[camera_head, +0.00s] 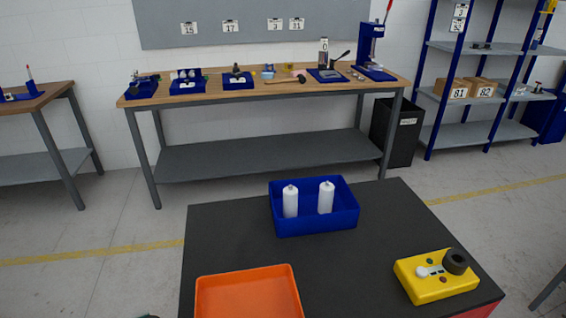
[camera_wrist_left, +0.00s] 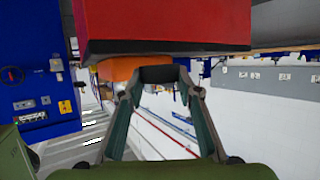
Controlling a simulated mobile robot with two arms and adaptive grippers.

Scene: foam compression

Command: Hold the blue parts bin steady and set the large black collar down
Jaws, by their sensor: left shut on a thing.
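The blue parts bin (camera_head: 315,222) stands upright near the far edge of the dark-topped table, with two white bottles (camera_head: 290,201) in it. My left gripper (camera_wrist_left: 158,75) shows only in the left wrist view. Its fingers are closed on a short black collar-like thing (camera_wrist_left: 158,74), seen as a dark band between the fingertips. It is beside the red body (camera_wrist_left: 165,22), apart from the blue bin. Another thick black ring (camera_head: 455,262) rests on the yellow block (camera_head: 437,287) at the table's right. My right gripper is in neither view.
An orange tray (camera_head: 248,272) lies at the front left of the dark table (camera_head: 370,215). The table middle between tray, bin and yellow block is clear. A wooden workbench (camera_head: 215,94) with several blue trays stands at the back wall. Blue shelving (camera_head: 475,95) stands at the right.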

